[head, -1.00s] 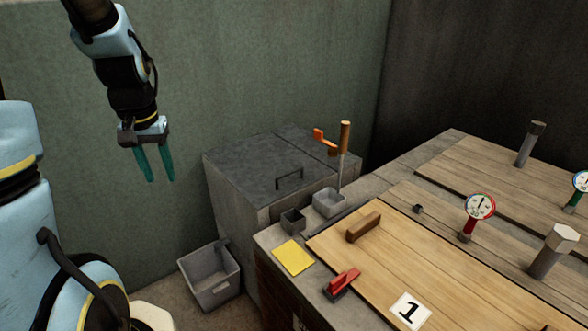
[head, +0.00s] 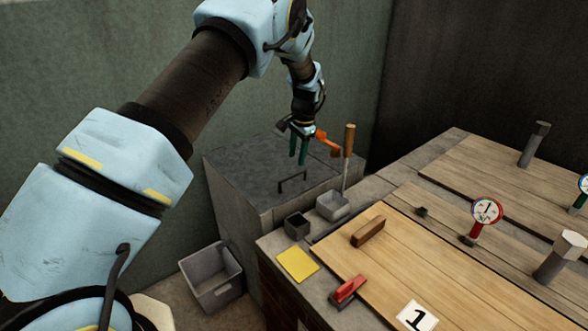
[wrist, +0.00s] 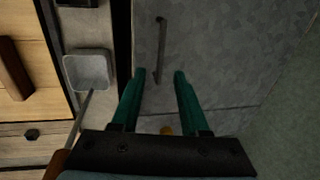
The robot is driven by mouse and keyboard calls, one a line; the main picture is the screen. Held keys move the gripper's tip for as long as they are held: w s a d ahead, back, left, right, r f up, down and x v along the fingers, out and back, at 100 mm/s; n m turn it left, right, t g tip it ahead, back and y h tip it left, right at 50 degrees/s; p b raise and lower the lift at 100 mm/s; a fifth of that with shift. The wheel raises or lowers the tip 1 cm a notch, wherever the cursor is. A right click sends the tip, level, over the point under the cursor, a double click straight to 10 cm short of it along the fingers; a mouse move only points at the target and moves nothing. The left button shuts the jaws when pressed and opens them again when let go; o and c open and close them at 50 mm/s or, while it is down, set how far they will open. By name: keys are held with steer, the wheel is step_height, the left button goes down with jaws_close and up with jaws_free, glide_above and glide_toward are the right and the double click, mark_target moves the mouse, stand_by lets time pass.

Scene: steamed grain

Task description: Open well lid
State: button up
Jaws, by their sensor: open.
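The well lid (head: 255,170) is a flat grey panel on top of a grey box, lying closed, with a thin dark bar handle (head: 293,182) near its front edge. In the wrist view the handle (wrist: 161,48) runs up and down on the grey lid (wrist: 220,50), ahead of and between my fingertips. My gripper (head: 298,162) points down above the lid, close to the handle, with its teal fingers apart and nothing between them. The gripper (wrist: 158,76) shows the same open gap in the wrist view.
A wooden-handled tool (head: 348,150) and an orange-handled thing (head: 327,142) stand just right of my gripper. A grey tub (head: 333,204) and small dark box (head: 297,225) sit on the ledge. A grey bin (head: 211,277) is on the floor. A green wall is behind.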

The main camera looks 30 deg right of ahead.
mark_target(293, 175)
steer(key=f+p, duration=0.1)
steer(key=f, duration=0.2)
steer(key=w+f, duration=0.1)
steer(key=f, duration=0.3)
steer(key=shift+w+a+p, duration=0.2)
steer(key=shift+p, duration=0.15)
steer(key=shift+c, duration=0.3)
jaws_close()
stand_by(0.7)
